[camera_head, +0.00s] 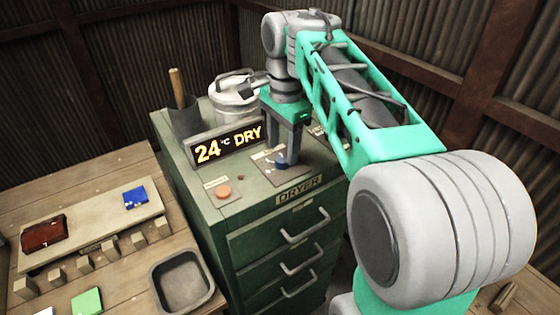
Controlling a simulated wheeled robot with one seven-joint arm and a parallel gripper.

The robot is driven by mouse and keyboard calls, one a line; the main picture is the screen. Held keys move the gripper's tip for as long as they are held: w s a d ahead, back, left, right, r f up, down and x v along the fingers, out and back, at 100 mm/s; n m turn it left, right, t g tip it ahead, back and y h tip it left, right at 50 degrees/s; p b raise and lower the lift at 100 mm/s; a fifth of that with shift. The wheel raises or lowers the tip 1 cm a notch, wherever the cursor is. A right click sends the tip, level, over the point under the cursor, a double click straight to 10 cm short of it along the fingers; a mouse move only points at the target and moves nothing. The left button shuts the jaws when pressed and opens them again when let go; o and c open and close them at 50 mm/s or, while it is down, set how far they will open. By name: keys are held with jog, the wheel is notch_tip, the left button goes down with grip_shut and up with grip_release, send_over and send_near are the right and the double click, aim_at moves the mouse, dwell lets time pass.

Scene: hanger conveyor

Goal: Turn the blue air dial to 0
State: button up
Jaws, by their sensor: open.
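The blue air dial (282,162) sits on a pale plate on top of the green dryer cabinet (200,218), right of the lit display (226,146) that reads "24 °C DRY". My gripper (286,158) points down over the dial, with its two fingers around or just beside it. The jaws are open. Whether a finger touches the dial cannot be told, as the fingers hide part of it. The dial's pointer and scale marks are too small to read.
An orange button (223,192) sits on the cabinet's front left. A wooden bench at left holds a grey tray (206,290), a blue block (135,197) and a dark red block (43,233).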

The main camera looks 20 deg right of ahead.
aim_at(282, 159)
notch_tip(282, 159, down, 3)
jog(key=shift+w, duration=0.1)
jog(key=shift+c, duration=0.5)
grip_shut()
